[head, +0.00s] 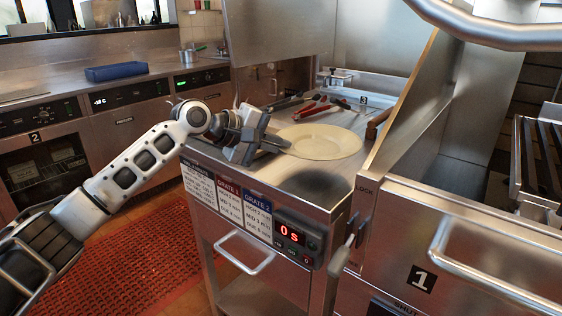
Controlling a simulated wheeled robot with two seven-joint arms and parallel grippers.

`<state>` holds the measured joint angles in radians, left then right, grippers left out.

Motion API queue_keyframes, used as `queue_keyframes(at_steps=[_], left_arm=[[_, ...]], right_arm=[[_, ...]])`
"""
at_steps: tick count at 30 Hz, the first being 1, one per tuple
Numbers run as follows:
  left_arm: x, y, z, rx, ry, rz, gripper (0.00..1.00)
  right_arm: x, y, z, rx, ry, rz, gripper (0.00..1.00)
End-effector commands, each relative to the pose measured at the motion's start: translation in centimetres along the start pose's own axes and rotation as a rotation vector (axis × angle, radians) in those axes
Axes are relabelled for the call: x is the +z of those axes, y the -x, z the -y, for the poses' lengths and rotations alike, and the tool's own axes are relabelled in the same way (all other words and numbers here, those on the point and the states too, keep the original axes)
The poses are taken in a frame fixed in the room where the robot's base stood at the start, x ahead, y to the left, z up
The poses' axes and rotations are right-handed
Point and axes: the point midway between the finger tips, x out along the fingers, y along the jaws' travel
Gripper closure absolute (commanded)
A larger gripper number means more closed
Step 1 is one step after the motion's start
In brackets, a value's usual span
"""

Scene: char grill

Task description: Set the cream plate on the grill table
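The cream plate (319,141) is round and lies level over the steel grill table (285,183), near its middle. I cannot tell whether it rests on the top or is just above it; a dark round patch shows on the steel in front of it. My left gripper (274,143) reaches in from the left, with its fingertips at the plate's left rim. Its fingers overlap in this view, so whether they are closed on the rim is unclear. My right gripper is not in view.
Red-handled tongs (314,107) and dark utensils (284,102) lie behind the plate. A brown wooden handle (377,122) is at its right, beside the upright steel wall of the grill. A timer (296,236) is on the table's front. A blue tray (116,71) sits on the back-left counter.

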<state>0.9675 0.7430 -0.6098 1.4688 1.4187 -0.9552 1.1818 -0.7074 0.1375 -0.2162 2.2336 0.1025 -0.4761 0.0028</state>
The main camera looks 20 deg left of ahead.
Motion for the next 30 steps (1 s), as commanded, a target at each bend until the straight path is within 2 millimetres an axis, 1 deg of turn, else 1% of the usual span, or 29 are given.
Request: queue_keyframes(at_steps=[4, 6, 9, 12, 18, 19, 20, 27, 30], left_arm=[[-0.2, -0.7, 0.2, 0.005, 0.001, 0.000, 1.00], [-0.4, -1.5, 0.6, 0.005, 0.001, 0.000, 1.00], [-0.4, -2.1, 2.3, 0.002, 0.002, -0.001, 1.00], [-0.4, -2.6, 3.1, 0.004, 0.000, -0.002, 1.00], [-0.4, -2.6, 3.1, 0.005, 0.000, -0.001, 1.00], [-0.4, -2.7, 3.4, -0.001, 0.001, 0.000, 0.87], [-0.4, -2.7, 3.4, -0.001, 0.001, 0.000, 0.86], [-0.4, -2.6, 3.4, -0.001, 0.001, 0.000, 0.86], [-0.4, -2.2, 3.4, 0.000, 0.001, -0.001, 0.86]], right_arm=[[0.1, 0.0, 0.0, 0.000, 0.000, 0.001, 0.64], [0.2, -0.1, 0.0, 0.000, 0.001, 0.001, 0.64], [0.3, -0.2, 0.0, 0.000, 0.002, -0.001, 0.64], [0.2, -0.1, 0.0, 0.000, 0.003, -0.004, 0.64], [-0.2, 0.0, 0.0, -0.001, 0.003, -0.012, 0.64], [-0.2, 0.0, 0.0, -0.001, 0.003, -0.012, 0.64], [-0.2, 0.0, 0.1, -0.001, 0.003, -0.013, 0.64], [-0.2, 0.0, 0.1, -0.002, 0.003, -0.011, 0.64], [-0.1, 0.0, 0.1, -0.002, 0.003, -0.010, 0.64]])
